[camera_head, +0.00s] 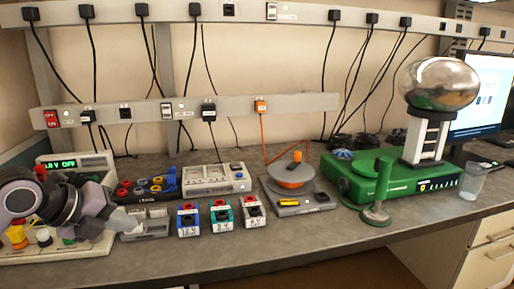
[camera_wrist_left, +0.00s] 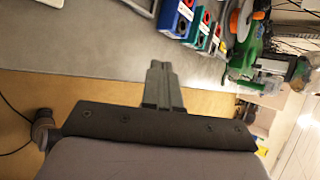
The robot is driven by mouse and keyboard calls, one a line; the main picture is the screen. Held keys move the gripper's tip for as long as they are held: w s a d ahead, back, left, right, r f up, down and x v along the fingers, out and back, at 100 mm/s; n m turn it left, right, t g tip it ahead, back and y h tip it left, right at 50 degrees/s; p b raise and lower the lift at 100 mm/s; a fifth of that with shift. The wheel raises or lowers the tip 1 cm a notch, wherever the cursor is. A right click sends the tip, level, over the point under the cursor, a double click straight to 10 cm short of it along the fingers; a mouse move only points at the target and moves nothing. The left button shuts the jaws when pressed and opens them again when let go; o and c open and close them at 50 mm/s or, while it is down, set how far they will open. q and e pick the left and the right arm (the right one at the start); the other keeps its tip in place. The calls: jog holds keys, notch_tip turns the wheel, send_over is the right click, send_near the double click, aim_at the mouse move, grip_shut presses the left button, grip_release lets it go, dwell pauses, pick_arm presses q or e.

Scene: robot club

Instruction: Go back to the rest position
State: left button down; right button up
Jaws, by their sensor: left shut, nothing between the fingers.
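My left gripper (camera_head: 122,219) comes in at the left of the head view, over the left end of the grey bench (camera_head: 290,237). In the left wrist view the left gripper (camera_wrist_left: 160,70) has its two fingers together, with nothing between them. The fingers point toward the bench's front edge and look clear of the objects. My right gripper is in neither view.
A cup (camera_head: 471,182) stands right.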

pick_arm(q)
jog(key=s+d+f+n+t+h+p, duration=0.1)
jog(key=s+d+f+n+h, duration=0.1)
jog(key=s+d+h, duration=0.35)
jog(key=s+d+f+n+t+h, duration=0.1)
jog(key=s+d+f+n+h, duration=0.15)
jog(key=d+h, duration=0.55)
jog(key=s+a+f+n+t+y+p, duration=0.1)
jog(key=a+f+n+t+y, duration=0.25)
jog(key=f+n+y, duration=0.4)
jog(key=s+a+f+n+t+y, duration=0.15)
jog(key=f+n+t+y, duration=0.3)
jog(key=n, duration=0.55)
jog(key=s+a+f+n+g+y, duration=0.2)
jog(key=s+f+n+g+y, duration=0.2)
jog(key=s+f, duration=0.9)
notch_tip(320, 180, down, 2)
jog(key=n+g, duration=0.1)
jog(key=g, duration=0.2)
jog(key=shift+s+a+n+p, duration=0.2)
jog(key=shift+a+n+p, duration=0.1)
jog(key=shift+a+n, duration=0.1)
jog(key=shift+y, duration=0.25)
